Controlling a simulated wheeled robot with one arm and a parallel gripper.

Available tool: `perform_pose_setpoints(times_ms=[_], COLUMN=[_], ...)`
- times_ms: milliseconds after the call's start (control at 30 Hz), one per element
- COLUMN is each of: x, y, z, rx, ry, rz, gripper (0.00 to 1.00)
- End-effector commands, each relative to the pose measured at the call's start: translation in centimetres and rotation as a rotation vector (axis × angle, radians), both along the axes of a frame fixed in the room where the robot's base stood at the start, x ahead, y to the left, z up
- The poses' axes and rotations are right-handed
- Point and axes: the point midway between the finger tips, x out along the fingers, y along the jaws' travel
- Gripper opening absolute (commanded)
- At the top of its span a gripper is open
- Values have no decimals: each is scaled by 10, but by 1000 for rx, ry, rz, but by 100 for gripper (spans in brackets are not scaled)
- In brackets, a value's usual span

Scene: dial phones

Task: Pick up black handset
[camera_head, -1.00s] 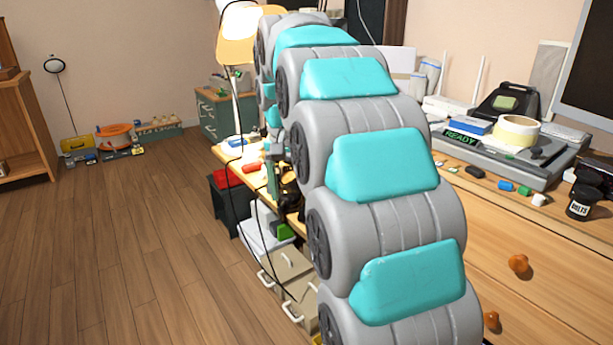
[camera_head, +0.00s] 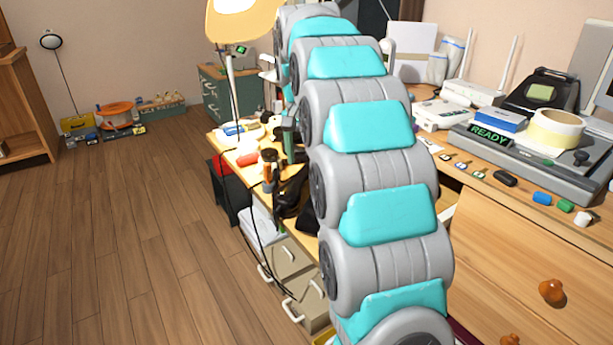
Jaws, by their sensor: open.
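My grey and teal arm runs from the bottom up the middle of the head view and hides much of the desk. My gripper (camera_head: 284,150) shows only in part, small, at the arm's far end above the desk; it is open. Dark black shapes (camera_head: 290,192) lie on the desk just below it, beside the arm. They look like a black phone with its handset, but I cannot tell the handset apart. The gap between the gripper and these shapes is unclear.
A yellow lamp (camera_head: 240,28) stands at the desk's far end. A red object (camera_head: 247,160) lies near the left edge. Black cables hang in front of the desk. A tape roll (camera_head: 556,130) and a grey device (camera_head: 515,150) stand on the right. Floor at left is clear.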

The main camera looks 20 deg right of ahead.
Motion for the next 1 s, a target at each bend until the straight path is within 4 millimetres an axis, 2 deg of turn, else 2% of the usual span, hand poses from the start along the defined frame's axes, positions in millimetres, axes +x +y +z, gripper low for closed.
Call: perform_pose_setpoints(times_ms=[233, 533, 1000], x=[3, 4, 4], y=[-6, -6, -6], z=[-33, -39, -39], rx=[1, 0, 1], ry=[4, 0, 1], rz=[0, 0, 0], gripper=[76, 75, 22])
